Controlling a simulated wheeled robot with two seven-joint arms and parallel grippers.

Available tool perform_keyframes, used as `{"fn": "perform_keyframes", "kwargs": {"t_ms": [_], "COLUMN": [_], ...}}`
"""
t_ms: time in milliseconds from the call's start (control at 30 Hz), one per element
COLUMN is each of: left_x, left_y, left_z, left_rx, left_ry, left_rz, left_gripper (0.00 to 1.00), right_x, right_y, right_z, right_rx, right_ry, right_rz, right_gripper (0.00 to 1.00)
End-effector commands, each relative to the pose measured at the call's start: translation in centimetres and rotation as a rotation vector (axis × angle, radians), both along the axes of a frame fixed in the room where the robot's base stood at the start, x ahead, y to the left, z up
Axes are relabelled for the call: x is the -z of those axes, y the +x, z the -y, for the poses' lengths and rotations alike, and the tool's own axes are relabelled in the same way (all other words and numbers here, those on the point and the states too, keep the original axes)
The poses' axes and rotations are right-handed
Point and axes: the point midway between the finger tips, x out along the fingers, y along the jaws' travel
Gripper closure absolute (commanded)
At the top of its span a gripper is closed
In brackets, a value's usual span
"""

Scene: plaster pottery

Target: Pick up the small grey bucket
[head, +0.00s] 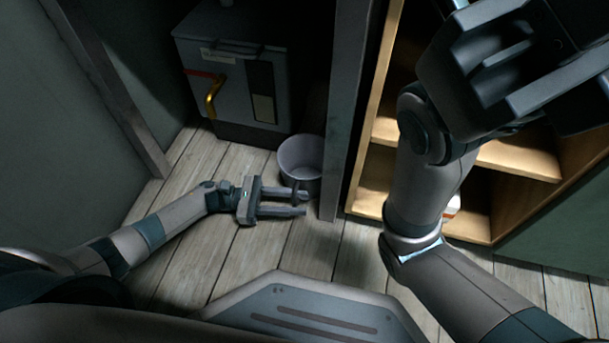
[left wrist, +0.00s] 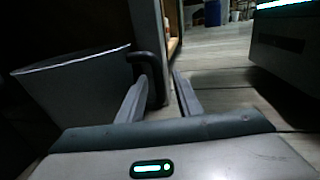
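The small grey bucket (head: 300,160) stands upright on the plank floor, left of a dark post, in the head view. Its grey side fills the left of the left wrist view (left wrist: 75,90), with a dark curved handle (left wrist: 150,62) at its rim. My left gripper (head: 303,204) is low by the bucket's near side, with its two fingers apart. In the left wrist view the handle's lower end shows by the left finger, and I cannot tell if they touch. My right gripper (head: 530,60) is raised at the top right, fingers spread, tips partly cut off, away from the bucket.
A grey cabinet (head: 235,75) with a yellow handle (head: 212,98) stands behind the bucket. The post (head: 345,110) rises close on the bucket's right, and a wooden shelf (head: 520,158) stands beyond it. The floor (head: 190,255) left of the gripper is clear.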

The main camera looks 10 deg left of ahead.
Motion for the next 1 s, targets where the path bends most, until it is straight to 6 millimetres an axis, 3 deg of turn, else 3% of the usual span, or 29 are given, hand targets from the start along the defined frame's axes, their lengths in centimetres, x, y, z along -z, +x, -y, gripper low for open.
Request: {"fn": "perform_keyframes", "kwargs": {"t_ms": [333,467,1000], "left_x": [-0.03,-0.03,-0.77], "left_y": [0.01,0.01,0.03], "left_z": [-0.01,-0.01,0.0], "left_rx": [0.0,0.0,0.0], "left_ry": [0.0,-0.001,-0.001], "left_rz": [0.0,0.0,0.002], "left_gripper": [0.68,0.99,1.0], "right_x": [-0.19,-0.17,-0.45], "right_y": [-0.26,-0.23,0.1], "right_z": [0.06,0.06,0.1], "right_rx": [-0.002,-0.002,-0.001], "right_ry": [0.004,0.004,0.007], "right_rz": [0.01,0.008,-0.005], "right_gripper": [0.69,0.69,0.69]}}
